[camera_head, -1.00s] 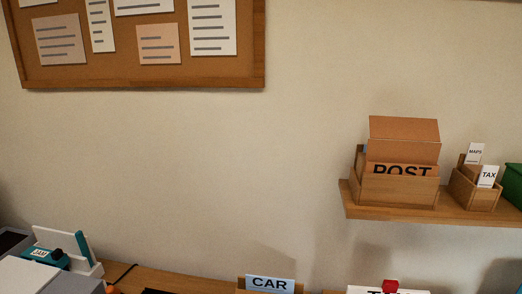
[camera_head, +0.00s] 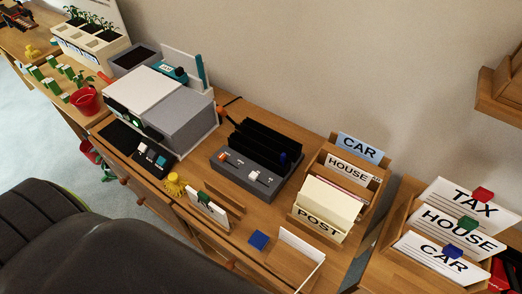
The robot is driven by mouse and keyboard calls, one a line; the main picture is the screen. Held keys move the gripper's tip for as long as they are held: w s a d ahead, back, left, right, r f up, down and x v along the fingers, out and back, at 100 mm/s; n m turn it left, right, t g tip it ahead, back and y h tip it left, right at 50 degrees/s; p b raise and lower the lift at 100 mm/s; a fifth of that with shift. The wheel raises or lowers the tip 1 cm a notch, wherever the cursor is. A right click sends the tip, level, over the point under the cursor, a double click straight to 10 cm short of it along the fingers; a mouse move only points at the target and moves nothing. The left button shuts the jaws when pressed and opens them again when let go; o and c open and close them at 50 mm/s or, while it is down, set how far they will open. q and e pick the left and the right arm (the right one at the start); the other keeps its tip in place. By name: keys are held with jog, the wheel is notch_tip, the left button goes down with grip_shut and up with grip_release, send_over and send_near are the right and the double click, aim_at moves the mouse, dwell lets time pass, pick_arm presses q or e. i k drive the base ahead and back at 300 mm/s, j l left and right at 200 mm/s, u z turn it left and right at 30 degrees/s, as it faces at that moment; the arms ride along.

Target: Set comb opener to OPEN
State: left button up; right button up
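A dark grey machine with upright black ridged plates (camera_head: 268,148) stands on the wooden desk in the middle of the head view. It looks like a comb binding machine. Its front panel (camera_head: 238,172) carries an orange-and-white control (camera_head: 224,156) on the left and a white slider-like control (camera_head: 254,176) on the right. A small blue knob (camera_head: 283,159) sits at its right end. The lettering on the panel is too small to read, so I cannot tell which control is the comb opener or how it is set. Neither of my grippers is in view.
A grey-and-white printer-like box (camera_head: 160,100) stands left of the machine. A POST file holder (camera_head: 325,212) stands right of it. A yellow knob (camera_head: 174,185), a card stand (camera_head: 207,208) and a blue square (camera_head: 258,240) lie in front. Dark rounded shapes (camera_head: 120,255) cover the lower left.

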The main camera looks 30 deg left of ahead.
aim_at(222, 157)
jog(key=u, duration=1.25)
